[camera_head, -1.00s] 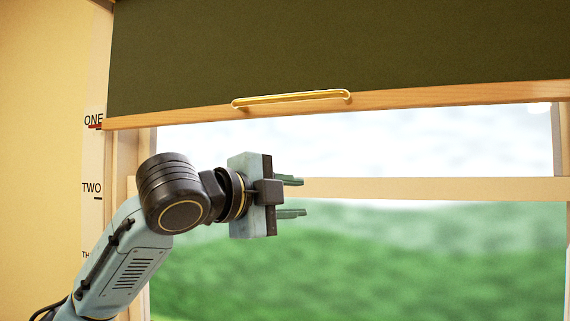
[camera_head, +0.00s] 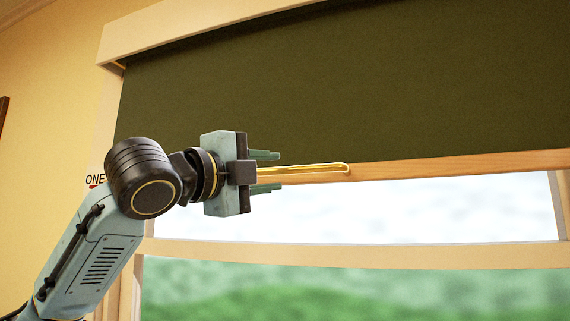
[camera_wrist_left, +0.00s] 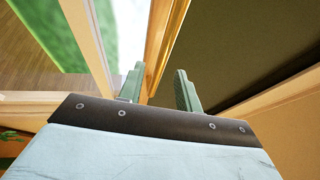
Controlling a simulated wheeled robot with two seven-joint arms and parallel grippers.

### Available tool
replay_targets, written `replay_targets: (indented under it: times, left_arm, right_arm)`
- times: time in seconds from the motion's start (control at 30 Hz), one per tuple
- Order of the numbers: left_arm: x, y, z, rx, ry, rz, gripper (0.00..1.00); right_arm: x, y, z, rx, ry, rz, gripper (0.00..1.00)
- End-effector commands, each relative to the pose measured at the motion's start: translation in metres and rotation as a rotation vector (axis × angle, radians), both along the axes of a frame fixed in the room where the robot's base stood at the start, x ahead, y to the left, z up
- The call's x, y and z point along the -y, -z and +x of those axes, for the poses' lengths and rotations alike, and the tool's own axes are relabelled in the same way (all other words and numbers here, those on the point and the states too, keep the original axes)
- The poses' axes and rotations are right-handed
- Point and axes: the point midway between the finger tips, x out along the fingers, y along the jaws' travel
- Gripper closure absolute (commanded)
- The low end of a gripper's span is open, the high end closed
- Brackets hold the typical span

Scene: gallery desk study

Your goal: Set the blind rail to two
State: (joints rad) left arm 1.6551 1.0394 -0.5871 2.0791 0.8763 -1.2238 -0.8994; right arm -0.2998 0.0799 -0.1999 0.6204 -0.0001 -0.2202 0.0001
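The dark green blind (camera_head: 330,90) hangs in the window with a wooden rail (camera_head: 450,167) along its bottom edge. A gold handle (camera_head: 335,167) is on the rail. The rail's left end is hidden behind my left arm, near the ONE label (camera_head: 95,180) and its red mark. The TWO label is not in view. My left gripper (camera_head: 280,171) is open, one finger above and one below the handle's left part. In the left wrist view the fingers (camera_wrist_left: 158,88) stand apart, with a gold strip between them; contact is unclear. My right gripper is not in view.
The window frame has a horizontal crossbar (camera_head: 400,255) below the rail. A pale wooden headbox (camera_head: 190,25) runs above the blind. The yellow wall (camera_head: 50,110) is at the left. The space before the right part of the window is clear.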

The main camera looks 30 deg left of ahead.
Motion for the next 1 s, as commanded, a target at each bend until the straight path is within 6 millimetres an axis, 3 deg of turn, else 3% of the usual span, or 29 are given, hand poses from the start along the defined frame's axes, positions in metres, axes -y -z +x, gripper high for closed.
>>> replay_targets:
  times: [0.1, 0.3, 0.67, 0.9, 1.0]
  left_arm:
    - [0.004, -0.005, 0.021, -0.002, 0.001, 0.0, 0.66]
    - [0.007, -0.008, 0.041, 0.0, 0.0, -0.001, 0.66]
    - [0.007, -0.008, 0.045, 0.001, 0.0, 0.0, 0.66]
    - [0.007, -0.008, 0.045, 0.001, 0.0, 0.0, 0.97]
    - [0.007, -0.008, 0.045, 0.001, 0.0, 0.0, 1.0]
  right_arm:
    - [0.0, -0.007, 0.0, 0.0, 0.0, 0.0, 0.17]
    - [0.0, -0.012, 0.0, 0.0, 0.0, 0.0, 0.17]
    - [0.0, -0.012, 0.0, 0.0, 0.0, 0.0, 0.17]
    - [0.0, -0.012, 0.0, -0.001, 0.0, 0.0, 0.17]
    - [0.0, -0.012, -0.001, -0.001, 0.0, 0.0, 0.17]
